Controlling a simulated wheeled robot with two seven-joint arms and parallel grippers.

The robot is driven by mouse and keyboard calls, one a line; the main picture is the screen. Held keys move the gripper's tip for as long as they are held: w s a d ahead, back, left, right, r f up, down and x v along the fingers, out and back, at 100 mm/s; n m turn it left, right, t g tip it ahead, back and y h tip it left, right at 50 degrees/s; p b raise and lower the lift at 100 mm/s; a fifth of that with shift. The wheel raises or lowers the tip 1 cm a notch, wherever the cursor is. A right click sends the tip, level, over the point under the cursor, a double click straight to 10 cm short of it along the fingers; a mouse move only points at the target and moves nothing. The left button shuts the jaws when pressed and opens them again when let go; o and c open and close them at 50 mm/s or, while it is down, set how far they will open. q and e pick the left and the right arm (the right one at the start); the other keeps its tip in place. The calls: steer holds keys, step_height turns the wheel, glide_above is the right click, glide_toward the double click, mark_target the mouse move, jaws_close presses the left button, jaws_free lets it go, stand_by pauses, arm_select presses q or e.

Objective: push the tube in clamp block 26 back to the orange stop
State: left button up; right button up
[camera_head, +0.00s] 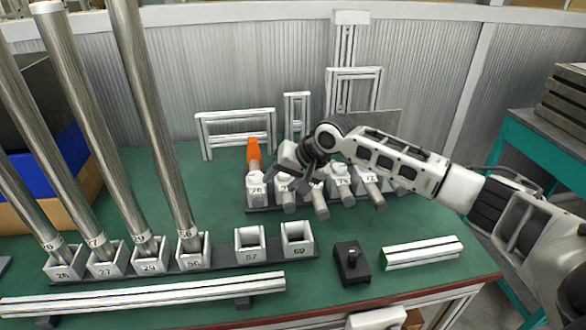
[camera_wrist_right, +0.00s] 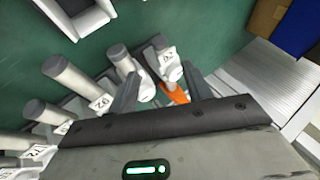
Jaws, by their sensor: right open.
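A row of white clamp blocks (camera_head: 340,187) holds short grey tubes pointing toward the front. The left end block (camera_head: 257,191) has the orange stop (camera_head: 253,152) standing behind it; its tube (camera_head: 254,198) points forward. Its label is too small to read surely. My right gripper (camera_head: 296,174) is over the left part of this row, covering part of the neighbouring blocks. In the wrist view the right gripper (camera_wrist_right: 163,90) has its fingers spread, with the orange stop (camera_wrist_right: 174,93) visible between them. I cannot tell whether it touches a tube. My left gripper is not in view.
Tall metal tubes (camera_head: 160,120) lean in a front row of white sockets; the leftmost socket (camera_head: 65,268) seems marked 26. Two sockets (camera_head: 297,250) are empty. A black box with a knob (camera_head: 351,262) and a white bar (camera_head: 422,252) lie front right. White frames (camera_head: 235,118) stand behind.

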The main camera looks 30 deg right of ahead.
steer(key=shift+v, duration=2.3)
